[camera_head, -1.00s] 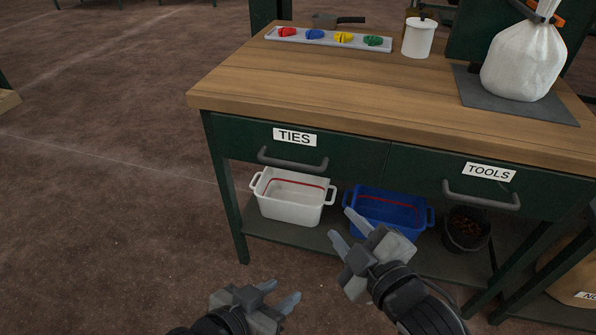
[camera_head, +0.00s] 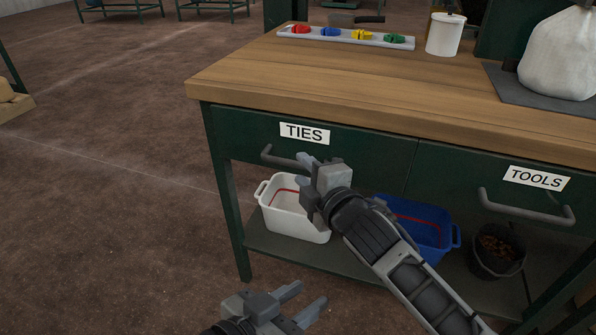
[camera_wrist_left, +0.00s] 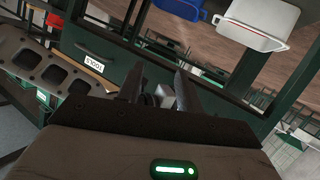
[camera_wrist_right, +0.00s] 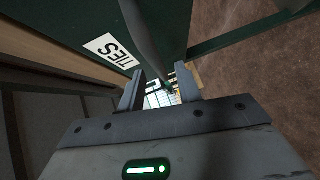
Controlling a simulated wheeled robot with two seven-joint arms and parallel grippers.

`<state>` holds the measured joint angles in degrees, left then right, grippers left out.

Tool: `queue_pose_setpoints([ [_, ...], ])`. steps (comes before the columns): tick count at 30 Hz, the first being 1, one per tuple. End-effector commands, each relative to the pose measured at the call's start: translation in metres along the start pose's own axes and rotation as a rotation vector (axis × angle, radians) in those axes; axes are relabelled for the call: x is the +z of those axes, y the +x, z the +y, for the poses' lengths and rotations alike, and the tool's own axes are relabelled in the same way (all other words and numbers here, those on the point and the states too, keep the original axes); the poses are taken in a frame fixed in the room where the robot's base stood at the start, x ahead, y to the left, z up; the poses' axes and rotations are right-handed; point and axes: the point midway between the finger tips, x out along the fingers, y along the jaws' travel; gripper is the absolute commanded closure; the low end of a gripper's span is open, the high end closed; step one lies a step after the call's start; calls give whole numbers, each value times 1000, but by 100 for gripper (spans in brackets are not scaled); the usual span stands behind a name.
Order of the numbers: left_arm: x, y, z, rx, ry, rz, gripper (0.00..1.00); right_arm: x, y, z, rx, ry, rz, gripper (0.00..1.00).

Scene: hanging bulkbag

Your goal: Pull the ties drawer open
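The ties drawer (camera_head: 240,128) is a dark green front under the wooden tabletop, labelled TIES (camera_head: 304,133), and it is shut. Its grey bar handle (camera_head: 270,155) is partly hidden behind my right gripper (camera_head: 303,175). In the right wrist view the right gripper (camera_wrist_right: 160,85) is open, and the handle (camera_wrist_right: 148,40) runs across the gap between its fingertips. I cannot tell whether the fingers touch it. My left gripper (camera_head: 301,299) is open and empty, low in front of the bench; its spread fingers also show in the left wrist view (camera_wrist_left: 158,85).
The tools drawer (camera_head: 460,180) is to the right. A white bin (camera_head: 290,222) and a blue bin (camera_head: 425,235) stand on the lower shelf, with a dark bucket (camera_head: 497,250) beside them. A tray of coloured ties (camera_head: 345,38) lies on top.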

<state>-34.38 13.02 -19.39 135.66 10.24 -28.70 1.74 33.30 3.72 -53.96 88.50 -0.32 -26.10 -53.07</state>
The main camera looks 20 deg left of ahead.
Motion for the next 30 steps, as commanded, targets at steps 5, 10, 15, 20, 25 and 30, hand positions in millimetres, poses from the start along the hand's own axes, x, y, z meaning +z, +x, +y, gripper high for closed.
queue_pose_setpoints([
  [5, -1, 0, 3, 16, -19, 33, 64, 0, 26, -1, 1, 1, 0, 66],
  [10, 0, 0, 4, 25, -39, 36, 64, 0, 34, 0, 1, 1, 0, 66],
  [15, -5, 0, 4, 27, -39, 46, 64, 0, 35, 0, 0, 1, 0, 66],
  [20, -8, 1, 4, 27, -36, 54, 64, 0, 35, 0, 0, 1, 0, 82],
  [25, -9, 2, 4, 27, -35, 56, 64, 0, 35, 0, 0, 2, 0, 100],
  [30, -11, 1, 4, 25, -31, 56, 64, 3, 33, 1, 0, 3, -6, 100],
])
